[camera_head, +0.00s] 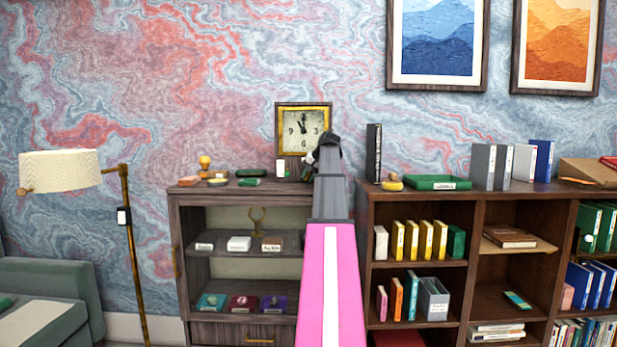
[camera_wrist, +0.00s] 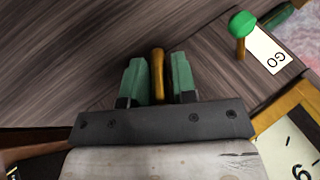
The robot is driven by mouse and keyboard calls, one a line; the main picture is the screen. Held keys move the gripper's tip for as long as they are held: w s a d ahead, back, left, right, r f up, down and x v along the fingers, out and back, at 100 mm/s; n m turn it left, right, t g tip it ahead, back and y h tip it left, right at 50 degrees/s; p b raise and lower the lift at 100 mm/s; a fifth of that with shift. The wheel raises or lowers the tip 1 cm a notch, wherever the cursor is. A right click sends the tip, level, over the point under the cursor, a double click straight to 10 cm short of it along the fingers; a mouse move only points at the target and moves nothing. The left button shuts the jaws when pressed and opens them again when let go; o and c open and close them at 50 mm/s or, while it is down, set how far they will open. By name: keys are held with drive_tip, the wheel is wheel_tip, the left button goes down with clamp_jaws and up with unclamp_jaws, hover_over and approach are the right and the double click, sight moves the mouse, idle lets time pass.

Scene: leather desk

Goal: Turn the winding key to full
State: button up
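The clock (camera_head: 303,130) has a gold-edged face in a dark wooden frame and stands on top of the left cabinet, against the wall. A corner of it shows in the wrist view (camera_wrist: 297,142). A brass piece (camera_wrist: 157,75), which looks like the winding key, stands between the two green-padded fingers of my gripper (camera_wrist: 158,82). The fingers are close on both sides of it; I cannot tell whether both touch it. In the head view my gripper (camera_head: 325,152) is at the clock's lower right, and my arm hides what is behind it.
A green knob on a brass stem (camera_wrist: 241,27) stands beside a white GO card (camera_wrist: 268,50), close to the clock. A wooden stamp (camera_head: 205,163) and small boxes lie left on the cabinet top. A black binder (camera_head: 374,153) stands on the right bookcase.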

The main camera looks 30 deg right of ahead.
clamp_jaws()
drive_tip(key=shift+f+m+t+y, duration=0.1)
drive_tip(key=shift+m+t+y, duration=0.2)
drive_tip(key=shift+t+y, duration=0.6)
drive_tip(key=shift+m+t+y, duration=0.4)
drive_tip(key=shift+t+y, duration=0.5)
drive_tip(key=shift+y, duration=0.4)
unclamp_jaws()
